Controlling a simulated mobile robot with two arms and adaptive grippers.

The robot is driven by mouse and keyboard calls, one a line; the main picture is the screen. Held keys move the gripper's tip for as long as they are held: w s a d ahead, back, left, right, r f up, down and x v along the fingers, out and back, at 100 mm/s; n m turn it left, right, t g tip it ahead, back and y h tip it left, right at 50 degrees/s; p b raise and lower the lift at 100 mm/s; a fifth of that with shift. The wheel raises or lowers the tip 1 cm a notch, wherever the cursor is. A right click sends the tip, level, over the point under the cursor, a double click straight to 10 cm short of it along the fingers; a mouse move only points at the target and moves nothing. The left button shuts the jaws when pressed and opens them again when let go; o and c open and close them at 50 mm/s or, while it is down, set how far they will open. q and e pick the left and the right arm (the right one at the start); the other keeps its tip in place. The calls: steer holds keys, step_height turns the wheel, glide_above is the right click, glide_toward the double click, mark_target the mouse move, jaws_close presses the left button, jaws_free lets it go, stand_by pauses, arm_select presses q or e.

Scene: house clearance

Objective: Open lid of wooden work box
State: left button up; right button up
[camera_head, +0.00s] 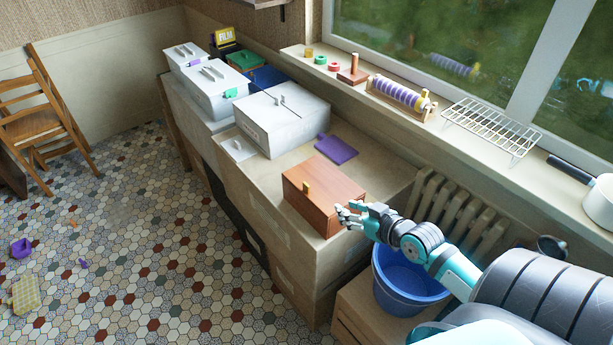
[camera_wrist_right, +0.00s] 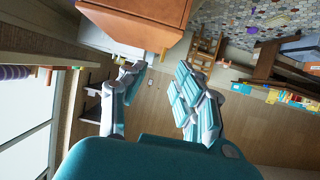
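The box (camera_wrist_right: 145,18) shows at the top there, beyond the fingertips. My left gripper is not in view.
A blue bucket (camera_head: 408,284) stands below my right forearm, beside a radiator (camera_head: 457,207). A white case (camera_head: 281,119) and a purple board (camera_head: 336,149) lie behind the box on the counter. The windowsill holds a wire rack (camera_head: 491,127).

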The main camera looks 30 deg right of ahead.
step_height(320, 180, up, 2)
glide_toward(308, 185)
steer(key=shift+y, duration=0.3)
steer(key=p+x, duration=0.1)
steer(key=x, duration=1)
steer(key=shift+d, duration=0.2)
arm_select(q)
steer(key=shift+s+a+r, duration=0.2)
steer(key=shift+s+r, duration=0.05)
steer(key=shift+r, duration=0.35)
arm_select(e)
steer(key=shift+s, duration=0.1)
steer(key=shift+c, duration=0.3)
steer(key=shift+a+r, duration=0.1)
jaws_close()
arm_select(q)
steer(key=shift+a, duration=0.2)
